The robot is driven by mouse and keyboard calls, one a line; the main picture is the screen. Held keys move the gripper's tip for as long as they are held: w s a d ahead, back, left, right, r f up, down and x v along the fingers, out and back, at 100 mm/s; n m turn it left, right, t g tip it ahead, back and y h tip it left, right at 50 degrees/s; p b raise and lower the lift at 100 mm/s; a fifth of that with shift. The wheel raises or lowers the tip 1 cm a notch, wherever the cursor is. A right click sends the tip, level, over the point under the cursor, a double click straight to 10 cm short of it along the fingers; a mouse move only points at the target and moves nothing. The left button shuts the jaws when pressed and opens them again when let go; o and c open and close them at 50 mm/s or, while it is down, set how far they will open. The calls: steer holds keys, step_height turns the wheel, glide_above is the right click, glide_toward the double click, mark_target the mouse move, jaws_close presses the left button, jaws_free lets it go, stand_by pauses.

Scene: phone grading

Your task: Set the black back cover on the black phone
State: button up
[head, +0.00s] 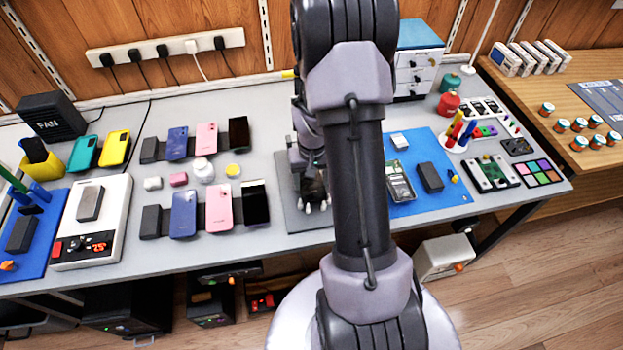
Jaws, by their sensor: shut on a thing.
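My gripper (316,207) is low over the grey mat (293,213) in the middle of the bench, just left of my arm. Its pale fingertips are shut on a dark, flat piece (313,187) that looks like the black back cover. My wrist and arm hide much of it. I cannot tell whether the black phone lies under it on the mat, or whether the two touch.
Left of the mat lie two rows of phones, with black (254,203), pink (219,208) and blue (184,214) ones. Right of my arm, a blue mat (427,205) holds an opened phone (399,181) and a dark block (430,178). The bench front strip is clear.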

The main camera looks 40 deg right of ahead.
steer(key=shift+f, duration=0.1)
stand_by(0.3)
steer(key=o, duration=1.8)
step_height(320, 180, up, 8)
steer(key=p, duration=0.5)
steer(key=shift+p, duration=0.35)
